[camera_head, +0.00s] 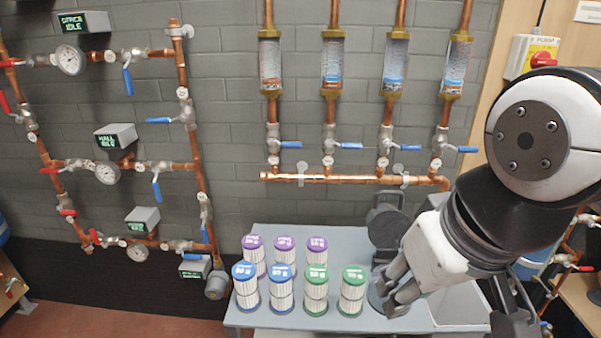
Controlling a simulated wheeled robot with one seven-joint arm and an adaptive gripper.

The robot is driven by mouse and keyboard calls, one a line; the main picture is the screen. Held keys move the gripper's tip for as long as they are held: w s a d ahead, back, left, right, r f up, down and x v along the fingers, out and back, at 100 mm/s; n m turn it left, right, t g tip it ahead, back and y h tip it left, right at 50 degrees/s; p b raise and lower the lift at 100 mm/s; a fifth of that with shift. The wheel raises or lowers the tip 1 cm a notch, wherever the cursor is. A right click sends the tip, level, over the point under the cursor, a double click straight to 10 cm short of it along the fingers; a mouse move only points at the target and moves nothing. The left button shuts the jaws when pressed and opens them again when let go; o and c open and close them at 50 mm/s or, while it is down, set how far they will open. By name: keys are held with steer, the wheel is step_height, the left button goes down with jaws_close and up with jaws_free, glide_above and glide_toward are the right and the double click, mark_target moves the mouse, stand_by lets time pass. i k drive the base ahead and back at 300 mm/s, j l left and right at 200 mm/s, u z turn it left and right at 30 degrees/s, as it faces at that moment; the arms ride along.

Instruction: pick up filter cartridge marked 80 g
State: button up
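Several white pleated filter cartridges stand upright on a light grey table (340,240). In the back row are three with purple caps: left (255,256), middle (285,258) and right (317,258). In front stand two with blue caps, left (246,290) and right (281,290), and two with green caps, left (316,292) and right (352,292). Their white cap markings are too small to read surely, so I cannot tell which says 80 g. My gripper (387,296) points down-left, right of the right green cartridge and apart from it. Its finger gap is unclear.
A dark grey device (388,222) stands behind my gripper. A grey bin (462,312) is at the table's right, partly hidden by my arm. Copper pipes with blue-handled valves (350,146) run along the wall above. A pipe end (216,286) is near the table's left edge.

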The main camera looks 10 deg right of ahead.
mark_target(280, 274)
steer(key=i+l+u, duration=0.15)
steer(key=u, duration=0.35)
steer(key=l+u, duration=0.45)
steer(key=i+j, duration=0.05)
